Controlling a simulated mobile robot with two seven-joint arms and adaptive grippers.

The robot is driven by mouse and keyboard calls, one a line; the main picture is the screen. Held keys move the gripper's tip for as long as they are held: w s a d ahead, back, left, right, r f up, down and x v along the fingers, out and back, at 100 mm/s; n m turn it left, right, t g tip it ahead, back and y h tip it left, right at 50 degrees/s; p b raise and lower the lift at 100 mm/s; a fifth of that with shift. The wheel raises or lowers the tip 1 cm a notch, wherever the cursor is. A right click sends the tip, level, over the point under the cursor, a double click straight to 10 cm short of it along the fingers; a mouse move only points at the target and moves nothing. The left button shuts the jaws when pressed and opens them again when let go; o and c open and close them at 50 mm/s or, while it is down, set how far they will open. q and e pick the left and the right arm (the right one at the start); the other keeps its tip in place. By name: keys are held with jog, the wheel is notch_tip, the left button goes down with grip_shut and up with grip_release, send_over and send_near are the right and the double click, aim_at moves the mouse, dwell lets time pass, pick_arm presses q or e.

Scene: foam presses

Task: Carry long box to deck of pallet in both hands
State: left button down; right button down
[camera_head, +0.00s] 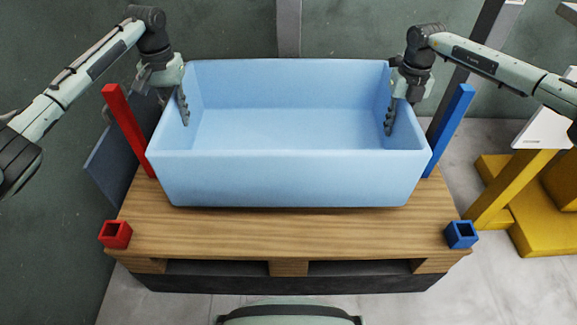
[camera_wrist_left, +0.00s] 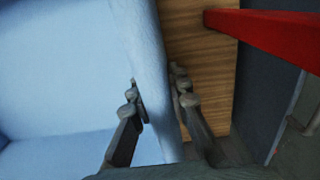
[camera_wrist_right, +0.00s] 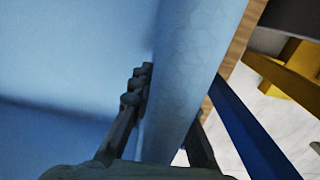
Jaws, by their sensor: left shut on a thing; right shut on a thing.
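The long box (camera_head: 285,180) is light blue, open-topped and empty. It is level over the wooden deck of the pallet (camera_head: 290,235), between the red post and the blue post; I cannot tell whether its base touches the deck. My left gripper (camera_head: 182,105) is shut on the box's left end wall, one finger inside and one outside, as the left wrist view (camera_wrist_left: 155,95) shows. My right gripper (camera_head: 392,115) is shut on the right end wall, its inner finger showing in the right wrist view and its outer finger partly hidden by the wall (camera_wrist_right: 185,75).
A red post (camera_head: 128,130) and a blue post (camera_head: 450,130) stand close beside the box's ends. A red socket (camera_head: 115,234) and a blue socket (camera_head: 461,234) sit at the front corners. Yellow structures (camera_head: 515,190) are at right. The front deck is bare.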

aim_at(172, 98)
pick_arm(q)
jog(key=shift+a+f, duration=0.15)
jog(key=shift+f, duration=0.5)
pick_arm(e)
jog(key=shift+d+f, duration=0.15)
jog(key=shift+f, duration=0.55)
pick_arm(q)
jog(key=shift+f+b, duration=0.1)
jog(key=shift+b, duration=0.2)
pick_arm(e)
jog(key=shift+f, duration=0.1)
